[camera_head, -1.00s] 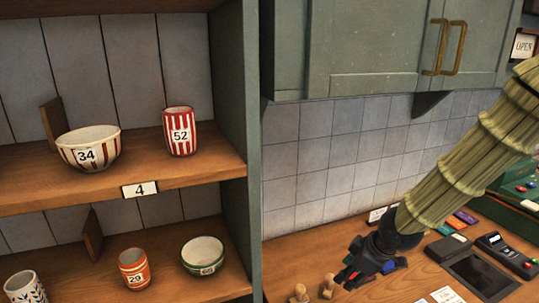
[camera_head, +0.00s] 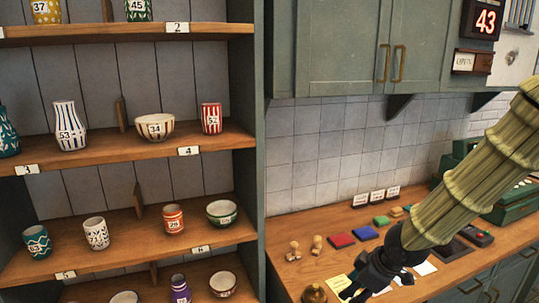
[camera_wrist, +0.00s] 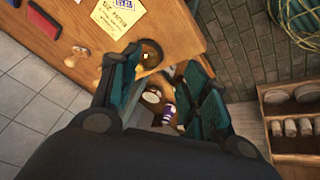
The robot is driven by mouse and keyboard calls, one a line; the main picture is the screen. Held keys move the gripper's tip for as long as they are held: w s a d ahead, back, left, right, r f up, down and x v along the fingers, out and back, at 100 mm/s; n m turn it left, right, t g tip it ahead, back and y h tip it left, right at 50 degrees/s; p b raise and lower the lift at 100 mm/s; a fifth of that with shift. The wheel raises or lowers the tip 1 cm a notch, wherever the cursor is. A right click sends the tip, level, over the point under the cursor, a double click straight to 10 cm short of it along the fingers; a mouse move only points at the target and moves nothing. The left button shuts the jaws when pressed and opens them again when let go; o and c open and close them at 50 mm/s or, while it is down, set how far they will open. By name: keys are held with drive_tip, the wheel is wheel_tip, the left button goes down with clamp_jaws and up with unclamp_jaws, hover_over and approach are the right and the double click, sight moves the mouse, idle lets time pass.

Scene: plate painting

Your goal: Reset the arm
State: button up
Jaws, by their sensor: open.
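My arm, in a ribbed straw-coloured sleeve, comes in from the right in the head view. My black gripper (camera_head: 364,288) points down at the front edge of the wooden counter (camera_head: 330,222), beside a yellow paper (camera_head: 339,288). In the wrist view the two teal-padded fingers of my gripper (camera_wrist: 162,84) stand apart with nothing held between them. A brass bell-like object (camera_wrist: 148,54) shows just beyond the fingers.
An open shelf unit (camera_head: 247,140) with numbered cups, bowls and vases stands at left. Two wooden stamps (camera_head: 293,251), ink pads (camera_head: 341,240) and small cards (camera_head: 377,196) lie on the counter. Cabinets (camera_head: 345,60) hang above. A low rack (camera_wrist: 292,125) shows at right in the wrist view.

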drive_tip(key=s+a+f+m+g+b, duration=0.1)
drive_tip(key=s+f+m, duration=0.35)
drive_tip(key=f, duration=0.75)
drive_tip(key=s+a+f+m+g+b, duration=0.1)
drive_tip(key=s+a+f+m+g, duration=0.1)
drive_tip(key=s+f, duration=0.8)
drive_tip(key=s+d+f+m+h, duration=0.1)
drive_tip(key=s+d+f+m, duration=0.1)
drive_tip(key=s+f, duration=0.6)
drive_tip(key=s+d+f+m+g+h+b, duration=0.1)
drive_tip(key=s+f+m, duration=0.2)
drive_tip(key=s+f, duration=0.5)
drive_tip(key=shift+s+d+f+h, duration=0.3)
drive_tip(key=shift+s+d+f, duration=0.05)
drive_tip(key=shift+f, duration=0.2)
